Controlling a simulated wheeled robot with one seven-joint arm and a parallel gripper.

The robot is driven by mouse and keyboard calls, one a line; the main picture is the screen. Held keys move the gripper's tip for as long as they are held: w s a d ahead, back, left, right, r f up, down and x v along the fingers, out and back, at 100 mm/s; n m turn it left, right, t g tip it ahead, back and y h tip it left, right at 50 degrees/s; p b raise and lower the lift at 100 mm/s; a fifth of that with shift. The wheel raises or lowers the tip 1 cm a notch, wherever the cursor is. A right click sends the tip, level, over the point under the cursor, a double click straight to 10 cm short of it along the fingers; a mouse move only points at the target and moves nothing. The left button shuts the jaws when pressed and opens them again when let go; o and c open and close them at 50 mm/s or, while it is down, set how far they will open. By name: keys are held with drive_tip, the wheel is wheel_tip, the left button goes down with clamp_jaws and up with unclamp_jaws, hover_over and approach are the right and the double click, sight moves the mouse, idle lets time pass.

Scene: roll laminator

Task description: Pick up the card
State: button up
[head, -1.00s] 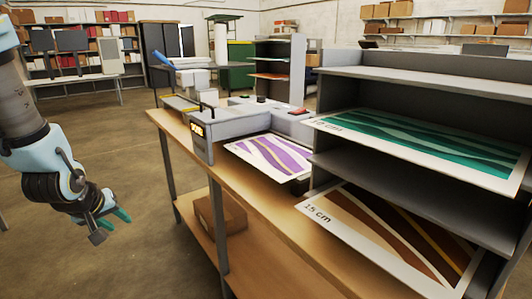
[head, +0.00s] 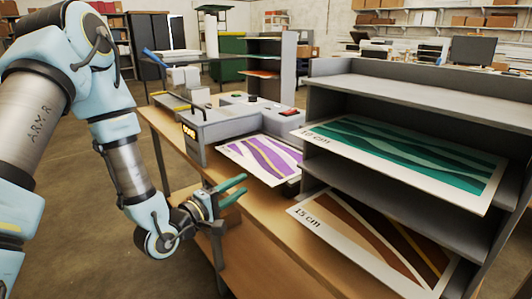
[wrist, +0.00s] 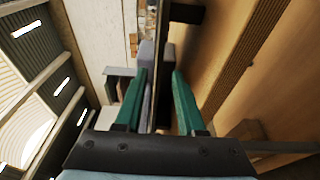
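Three striped cards show in the head view. A purple and white card (head: 262,157) lies at the laminator (head: 232,117). A green card (head: 405,160) lies on the middle shelf of the grey rack, its front edge sticking out. A brown card (head: 375,243) marked 15 cm lies on the lower level, also sticking out. My gripper (head: 243,184) is in front of the bench's left edge, near the purple card and apart from it. Its two green fingers are spread with nothing held; the wrist view also shows them apart (wrist: 160,92).
The grey rack (head: 420,78) stands at the right of the wooden bench (head: 262,222), with its top shelf empty. A strip of bench between the laminator and the rack is bare. Another rack and a green cabinet stand behind.

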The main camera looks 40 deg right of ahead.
sight(257, 173)
drive_tip(key=shift+w+d+r+p, duration=0.1)
drive_tip(key=shift+d+p, duration=0.1)
drive_tip(key=shift+d, duration=0.45)
drive_tip(key=shift+w+d+p, duration=0.1)
drive_tip(key=shift+d+p, duration=0.05)
drive_tip(key=shift+d, duration=0.45)
drive_tip(key=d+p, duration=0.2)
drive_tip(key=d, duration=0.2)
drive_tip(key=shift+w+d+r+p, duration=0.1)
drive_tip(key=shift+w+r+p, duration=0.2)
drive_tip(key=shift+r+p, duration=0.1)
drive_tip(key=shift+w+d+f, duration=0.1)
drive_tip(key=shift+d+f, duration=0.1)
drive_tip(key=shift+d, duration=0.2)
clamp_jaws()
